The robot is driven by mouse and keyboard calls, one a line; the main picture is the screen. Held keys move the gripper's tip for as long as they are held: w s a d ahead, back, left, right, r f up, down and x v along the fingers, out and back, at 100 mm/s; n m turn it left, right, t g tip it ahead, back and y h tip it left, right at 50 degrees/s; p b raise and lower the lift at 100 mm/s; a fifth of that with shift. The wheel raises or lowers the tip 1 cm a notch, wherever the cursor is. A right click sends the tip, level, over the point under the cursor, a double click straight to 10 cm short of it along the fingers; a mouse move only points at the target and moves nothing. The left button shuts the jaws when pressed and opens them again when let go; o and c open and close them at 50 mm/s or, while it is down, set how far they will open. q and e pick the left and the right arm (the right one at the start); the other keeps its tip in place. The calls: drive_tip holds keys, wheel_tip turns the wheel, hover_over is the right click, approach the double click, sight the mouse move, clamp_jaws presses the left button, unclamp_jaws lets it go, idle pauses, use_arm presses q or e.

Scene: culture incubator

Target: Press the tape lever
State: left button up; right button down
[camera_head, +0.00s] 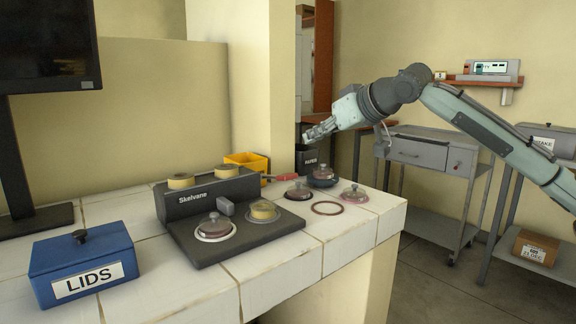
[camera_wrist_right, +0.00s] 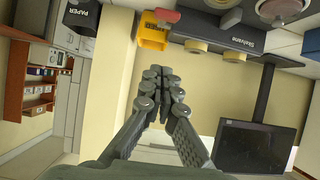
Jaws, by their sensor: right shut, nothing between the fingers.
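A grey lever (camera_head: 226,208) stands up at the middle of the device, beside a lidded round dish (camera_head: 214,228). My right gripper (camera_head: 308,138) is shut and empty, in the air above the back right of the counter, well apart from the device. In the wrist view the gripper (camera_wrist_right: 162,72) shows with its fingers together, and the device (camera_wrist_right: 225,35) appears upside down at the top. My left gripper is not in view.
A blue LIDS box (camera_head: 82,262) and a monitor (camera_head: 45,50) are at the left. A yellow bin (camera_head: 247,162), a black PAPER bin (camera_head: 307,158), several lidded dishes and a ring (camera_head: 327,208) sit at the right. A grey cart (camera_head: 425,150) stands beyond the counter.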

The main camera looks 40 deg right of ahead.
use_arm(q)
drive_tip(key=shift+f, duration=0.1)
use_arm(e)
drive_tip(key=shift+w, duration=0.15)
drive_tip(key=p, duration=0.3)
hover_over(291, 174)
wheel_tip(291, 174, down, 4)
drive_tip(key=shift+w+a+f, duration=0.1)
drive_tip(key=shift+a, duration=0.05)
drive_tip(key=shift+w+f, duration=0.4)
drive_tip(key=shift+f, duration=0.25)
drive_tip(key=shift+s+f+b, duration=0.25)
drive_tip(key=shift+f, duration=0.35)
drive_tip(key=shift+s+f+b, duration=0.25)
drive_tip(key=shift+f, duration=0.3)
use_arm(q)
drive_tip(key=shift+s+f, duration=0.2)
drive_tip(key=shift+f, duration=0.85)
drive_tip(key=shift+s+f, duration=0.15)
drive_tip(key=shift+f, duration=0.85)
use_arm(e)
drive_tip(key=shift+s+f, duration=0.1)
drive_tip(key=shift+f, duration=0.35)
